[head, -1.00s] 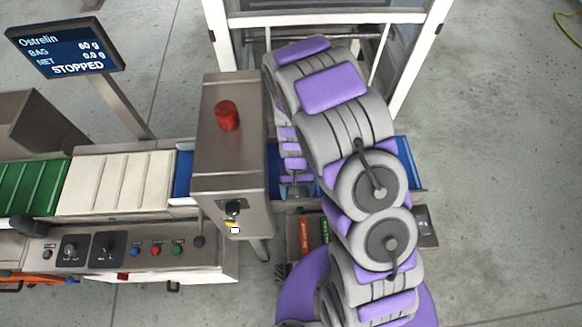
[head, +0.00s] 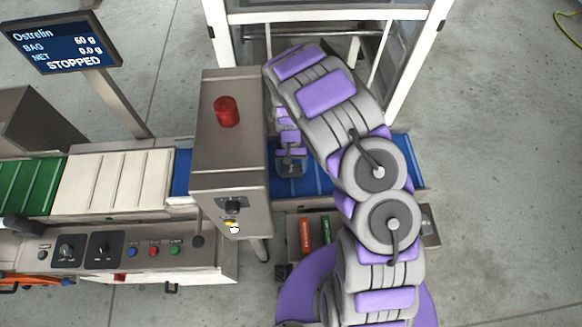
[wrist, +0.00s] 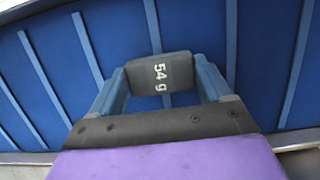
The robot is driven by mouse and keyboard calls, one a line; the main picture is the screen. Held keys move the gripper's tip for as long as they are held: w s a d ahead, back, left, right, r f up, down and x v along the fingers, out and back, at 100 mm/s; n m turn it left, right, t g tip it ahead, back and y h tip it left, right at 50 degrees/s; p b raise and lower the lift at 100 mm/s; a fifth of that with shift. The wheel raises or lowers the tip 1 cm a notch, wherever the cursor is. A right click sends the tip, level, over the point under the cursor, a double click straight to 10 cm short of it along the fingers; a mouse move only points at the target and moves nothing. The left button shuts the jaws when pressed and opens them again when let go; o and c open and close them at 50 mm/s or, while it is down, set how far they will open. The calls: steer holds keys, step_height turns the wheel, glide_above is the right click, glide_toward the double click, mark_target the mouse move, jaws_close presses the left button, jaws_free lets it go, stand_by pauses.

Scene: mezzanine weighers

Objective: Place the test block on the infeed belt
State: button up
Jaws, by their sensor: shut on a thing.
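The test block (wrist: 160,72) is dark grey and marked "54 g" in the wrist view. My gripper (wrist: 161,80) is shut on it, with a blue-grey finger on each side. Behind the block is a blue belt (wrist: 190,25) with raised cross ribs; I cannot tell whether the block touches it. In the head view my gripper (head: 291,172) hangs over the blue belt (head: 318,181), just right of the steel housing. The block cannot be made out there, and my arm covers part of the belt.
The steel housing (head: 230,150) with a red beacon (head: 227,111) stands over the belt line at left. A white belt (head: 113,183) and a green belt (head: 28,188) lie beyond it. The display (head: 62,45) reads STOPPED. A white-framed enclosure (head: 330,17) stands behind.

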steer(key=shift+d+f, duration=0.1)
steer(key=shift+f, duration=0.35)
steer(key=shift+d+r, duration=0.1)
steer(key=shift+d, duration=0.05)
steer(key=o, duration=1.1)
steer(key=shift+c, duration=0.2)
